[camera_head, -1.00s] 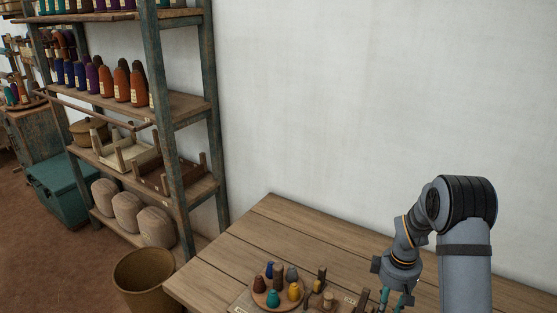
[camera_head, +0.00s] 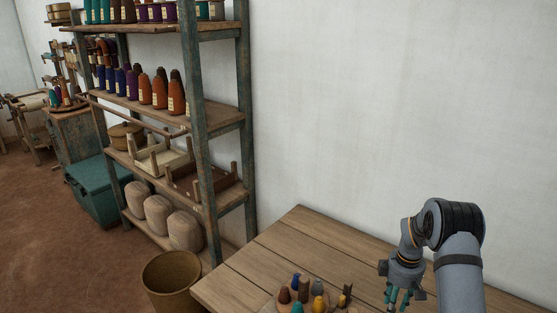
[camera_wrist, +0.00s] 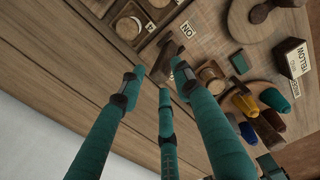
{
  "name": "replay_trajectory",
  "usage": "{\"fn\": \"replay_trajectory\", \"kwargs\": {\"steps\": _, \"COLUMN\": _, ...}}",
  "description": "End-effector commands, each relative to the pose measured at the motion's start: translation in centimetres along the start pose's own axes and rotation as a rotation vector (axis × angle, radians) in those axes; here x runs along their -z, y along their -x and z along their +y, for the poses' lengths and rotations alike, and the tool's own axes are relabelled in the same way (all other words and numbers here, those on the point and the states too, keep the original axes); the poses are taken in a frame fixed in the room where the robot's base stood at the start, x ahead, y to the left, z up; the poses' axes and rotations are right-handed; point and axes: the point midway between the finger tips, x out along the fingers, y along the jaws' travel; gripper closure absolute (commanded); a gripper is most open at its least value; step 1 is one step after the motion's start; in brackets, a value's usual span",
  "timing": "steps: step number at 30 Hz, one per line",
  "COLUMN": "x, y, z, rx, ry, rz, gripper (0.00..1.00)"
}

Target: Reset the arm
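My gripper (camera_head: 403,296) hangs over the right part of the wooden table (camera_head: 300,240), fingers pointing down. In the wrist view its three teal fingers (camera_wrist: 160,80) stand apart with nothing between them. The tabletop and a tray with compartments (camera_wrist: 112,38) show beyond the fingertips. The fingers look clear of the table's objects, though the exact gap cannot be told.
Small cones, including a yellow one (camera_head: 318,303) and a blue one (camera_head: 296,280), stand left of my gripper. A "YELLOW" label block (camera_wrist: 290,57) is near them. A tall shelf (camera_head: 222,120) and a basket (camera_head: 172,280) are at left. A white wall (camera_head: 370,100) stands behind.

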Motion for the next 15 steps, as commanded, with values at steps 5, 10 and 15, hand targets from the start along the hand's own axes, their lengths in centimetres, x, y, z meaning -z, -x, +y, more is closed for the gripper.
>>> {"fn": "replay_trajectory", "kwargs": {"steps": 5, "x": 0.0, "y": -2.9, "z": 0.0, "rx": -0.001, "ry": 0.000, "rz": 0.001, "gripper": 0.67}}
{"fn": "replay_trajectory", "kwargs": {"steps": 10, "x": 0.0, "y": -3.8, "z": 0.0, "rx": -0.001, "ry": -0.001, "rz": 0.001, "gripper": 0.67}}
{"fn": "replay_trajectory", "kwargs": {"steps": 15, "x": 0.0, "y": -3.9, "z": 0.0, "rx": -0.002, "ry": -0.001, "rz": 0.001, "gripper": 0.67}}
